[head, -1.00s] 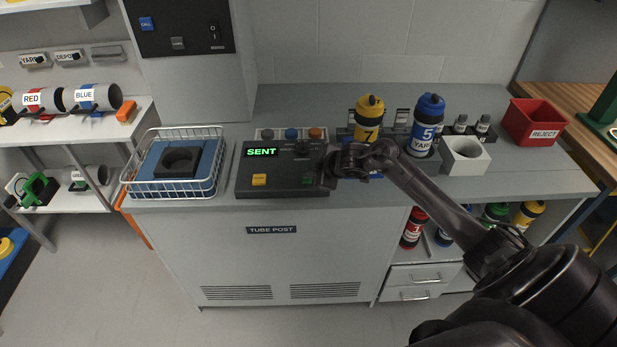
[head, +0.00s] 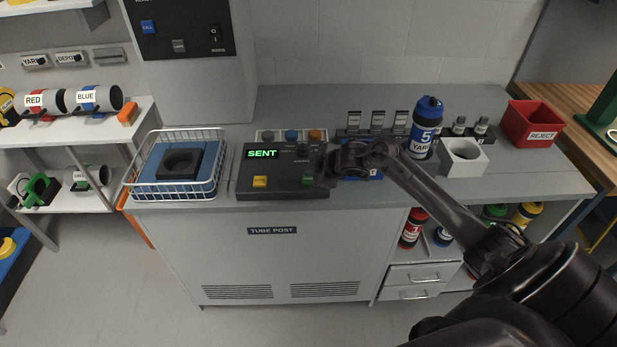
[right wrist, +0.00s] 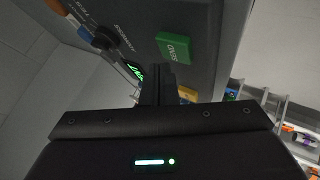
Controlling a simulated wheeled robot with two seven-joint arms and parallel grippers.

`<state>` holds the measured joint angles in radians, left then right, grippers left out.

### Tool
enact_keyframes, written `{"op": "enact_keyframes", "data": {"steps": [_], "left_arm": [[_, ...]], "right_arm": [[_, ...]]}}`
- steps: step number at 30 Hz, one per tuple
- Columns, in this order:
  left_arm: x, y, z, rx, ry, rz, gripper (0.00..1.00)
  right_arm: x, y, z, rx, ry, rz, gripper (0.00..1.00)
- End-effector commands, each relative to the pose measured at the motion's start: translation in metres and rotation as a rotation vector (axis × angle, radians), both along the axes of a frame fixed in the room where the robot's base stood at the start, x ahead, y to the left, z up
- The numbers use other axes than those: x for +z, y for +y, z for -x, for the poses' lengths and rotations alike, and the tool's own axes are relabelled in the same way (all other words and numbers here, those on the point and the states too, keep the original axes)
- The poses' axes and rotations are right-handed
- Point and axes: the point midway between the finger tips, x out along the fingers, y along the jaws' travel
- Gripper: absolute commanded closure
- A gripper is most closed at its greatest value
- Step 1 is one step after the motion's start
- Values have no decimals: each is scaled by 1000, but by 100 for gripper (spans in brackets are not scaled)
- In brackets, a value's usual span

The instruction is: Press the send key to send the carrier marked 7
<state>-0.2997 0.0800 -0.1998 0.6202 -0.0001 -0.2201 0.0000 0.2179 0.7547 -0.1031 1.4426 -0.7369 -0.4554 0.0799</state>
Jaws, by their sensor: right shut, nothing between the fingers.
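The dark control panel (head: 283,165) stands on the counter, its display (head: 263,153) reading SENT in green. The green send key (head: 308,181) is at its right front corner. The key also shows in the right wrist view (right wrist: 175,47), labelled SEND. My right gripper (head: 321,172) is shut and empty at the panel's right edge, just beside the key. In the right wrist view its fingertips (right wrist: 157,72) show near the key; I cannot tell whether they touch it. No carrier marked 7 shows on the counter. My left gripper is out of view.
A wire basket (head: 219,178) is at the left. A yellow key (head: 260,182) is on the panel's front left.

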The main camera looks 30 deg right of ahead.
Motion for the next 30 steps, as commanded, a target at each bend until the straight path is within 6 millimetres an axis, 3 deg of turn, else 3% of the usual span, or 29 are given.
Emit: {"op": "enact_keyframes", "data": {"steps": [7, 21, 30], "left_arm": [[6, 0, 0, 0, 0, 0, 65], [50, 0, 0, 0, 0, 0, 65], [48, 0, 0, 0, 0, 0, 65]], "right_arm": [[7, 0, 0, 0, -1, 0, 100], [51, 0, 0, 1, -1, -1, 100], [50, 0, 0, 0, -1, 0, 100]]}}
